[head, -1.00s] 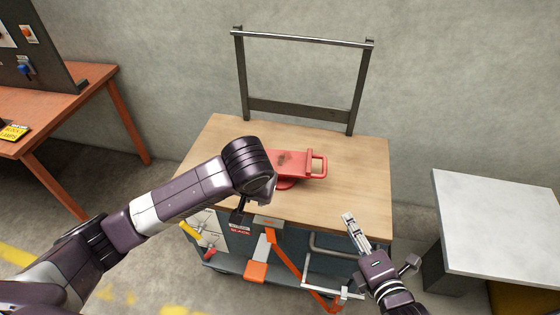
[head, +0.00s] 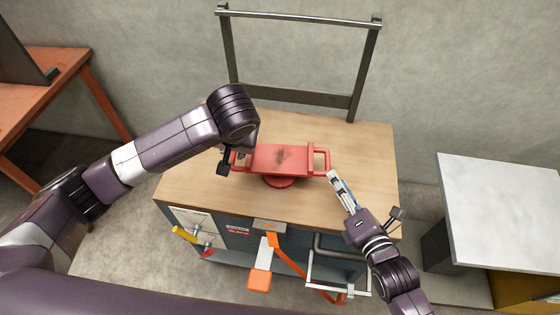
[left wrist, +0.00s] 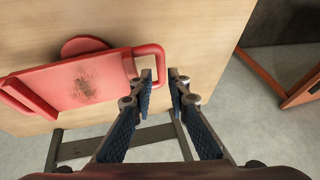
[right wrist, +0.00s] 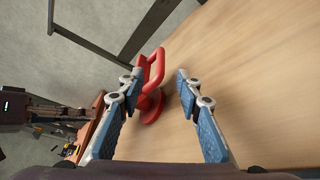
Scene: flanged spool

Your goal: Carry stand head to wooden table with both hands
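The red stand head (head: 280,158), a flat plate with a dark worn patch and a loop handle at each end, sits on a round red foot on the wooden top (head: 190,190) of a workbench. My left gripper (left wrist: 160,78) is open, its fingertips close to one handle (left wrist: 132,62) in the left wrist view; in the head view my arm mostly hides it at the left handle. My right gripper (head: 334,177) is just right of and in front of the right handle (head: 321,161). The right wrist view shows its fingers (right wrist: 160,78) open with nothing between the tips.
A dark frame with a metal bar (head: 300,18) rises behind the bench. A reddish-orange table (head: 45,90) stands at the left, a pale-topped table (head: 500,210) at the right. Tools and orange straps hang on the bench front. The wooden top around the stand head is clear.

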